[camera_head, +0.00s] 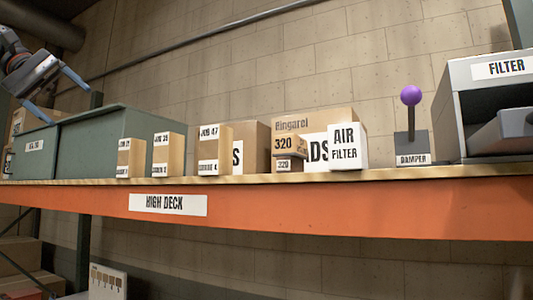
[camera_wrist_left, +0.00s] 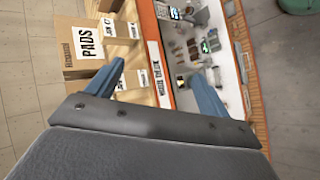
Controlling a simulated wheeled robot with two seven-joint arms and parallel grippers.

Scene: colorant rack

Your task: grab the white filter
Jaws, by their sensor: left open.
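The white filter (camera_head: 347,147) is a small white box marked AIR FILTER. It stands upright near the front edge of the shelf, right of centre in the head view, in front of a cardboard box. My left gripper (camera_head: 68,103) is at the upper left of the head view, above the green bin and far from the filter. Its blue fingers are apart with nothing between them, as the left wrist view also shows (camera_wrist_left: 157,72). I cannot make out the filter in the wrist view. My right gripper is not in view.
Green bins (camera_head: 120,138) stand at the left. Several small boxes (camera_head: 208,150) and cardboard boxes line the shelf (camera_head: 270,205). Right of the filter are a damper lever with a purple knob (camera_head: 411,95) and a grey FILTER housing (camera_head: 495,75). The wrist view shows a PADS box (camera_wrist_left: 85,48).

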